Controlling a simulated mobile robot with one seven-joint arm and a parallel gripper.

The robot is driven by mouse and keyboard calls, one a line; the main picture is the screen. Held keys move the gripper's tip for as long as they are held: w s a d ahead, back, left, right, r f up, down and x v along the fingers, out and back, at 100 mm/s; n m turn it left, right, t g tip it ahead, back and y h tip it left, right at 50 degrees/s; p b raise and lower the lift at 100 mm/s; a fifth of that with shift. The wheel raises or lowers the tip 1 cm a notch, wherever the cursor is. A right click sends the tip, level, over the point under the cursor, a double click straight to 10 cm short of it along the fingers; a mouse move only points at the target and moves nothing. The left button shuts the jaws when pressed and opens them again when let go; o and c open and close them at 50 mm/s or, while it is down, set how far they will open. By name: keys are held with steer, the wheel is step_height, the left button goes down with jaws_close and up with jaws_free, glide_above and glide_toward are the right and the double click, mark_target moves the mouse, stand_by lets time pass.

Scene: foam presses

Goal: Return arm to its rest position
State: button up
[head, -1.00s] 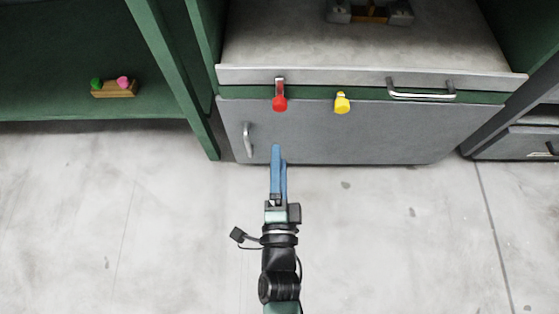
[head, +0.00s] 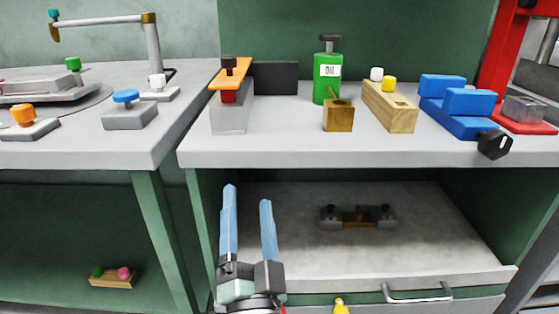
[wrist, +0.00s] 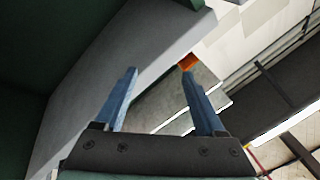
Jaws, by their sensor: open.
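My gripper (head: 248,222) is in the lower middle of the head view, with its two blue fingers pointing up and spread apart. Nothing is between them. In the head view the fingers lie in front of the left side of the open drawer or shelf (head: 290,265) under the bench. In the wrist view my gripper (wrist: 160,95) also shows open and empty, facing the edge of a grey surface. A small orange piece (wrist: 188,62) shows close to the right fingertip there; I cannot tell whether they touch.
The bench top (head: 300,153) carries a green oil can (head: 327,80), an orange-topped clamp (head: 229,85), a wooden block (head: 390,107) and a blue vise (head: 458,107). A metal fixture (head: 357,216) lies in the drawer.

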steer(key=s+d+r+n+t+h+p, duration=0.1)
steer(key=s+d+r+n+t+p, duration=0.2)
steer(key=r, duration=0.9)
steer(key=s+r+n+t+h, duration=0.15)
steer(key=s+r, duration=0.35)
steer(key=r, duration=0.8)
steer(key=s+d+r+n+t+p, duration=0.1)
steer(key=s+d+r+n+p, duration=0.2)
steer(key=r, duration=0.9)
step_height(320, 180, up, 36)
steer(key=a+p, duration=0.1)
steer(key=p, duration=3.5)
steer(key=shift+s+a, duration=0.3)
steer(key=shift+a, duration=0.1)
